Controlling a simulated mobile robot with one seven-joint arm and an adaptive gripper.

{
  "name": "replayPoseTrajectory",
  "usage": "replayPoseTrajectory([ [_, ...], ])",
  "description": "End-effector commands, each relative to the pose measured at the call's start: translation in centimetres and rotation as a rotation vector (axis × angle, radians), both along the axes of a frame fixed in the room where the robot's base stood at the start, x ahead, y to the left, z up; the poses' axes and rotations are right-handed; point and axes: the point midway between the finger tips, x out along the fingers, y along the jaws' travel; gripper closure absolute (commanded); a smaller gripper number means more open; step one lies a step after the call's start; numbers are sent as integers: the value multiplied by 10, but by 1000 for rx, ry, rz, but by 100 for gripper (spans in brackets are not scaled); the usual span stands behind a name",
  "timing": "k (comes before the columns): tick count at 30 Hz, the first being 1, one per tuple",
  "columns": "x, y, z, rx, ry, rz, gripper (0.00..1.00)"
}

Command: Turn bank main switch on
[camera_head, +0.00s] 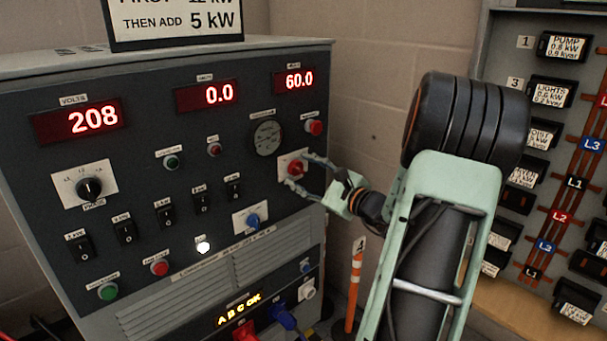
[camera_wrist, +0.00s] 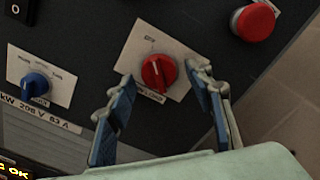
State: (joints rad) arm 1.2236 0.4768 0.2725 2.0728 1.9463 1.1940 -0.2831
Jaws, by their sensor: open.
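A red rotary knob (camera_head: 296,168) sits on a white plate at the right side of the dark load bank panel (camera_head: 140,160). It is the likely main switch, but its lettering is too small to read surely. In the wrist view the red knob (camera_wrist: 159,73) has a pale pointer mark directed roughly up. My gripper (camera_head: 300,170) is open in front of the panel. In the wrist view my gripper (camera_wrist: 161,78) has one finger on each side of the knob, with gaps between. Contact with the plate cannot be told.
A red push button (camera_head: 314,127) is above right of the knob, and a blue selector (camera_head: 253,220) below left. Displays read 208, 0.0 and 60.0. A breaker board (camera_head: 545,150) is at right.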

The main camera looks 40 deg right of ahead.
Motion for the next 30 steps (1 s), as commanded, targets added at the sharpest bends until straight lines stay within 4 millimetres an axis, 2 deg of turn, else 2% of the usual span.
replayPoseTrajectory([
  [7, 0, 0, 0, 0, 0, 0, 54],
  [18, 0, 0, 0, 0, 0, 0, 93],
  [30, 0, 1, 2, 90, 7, 0, 93],
])
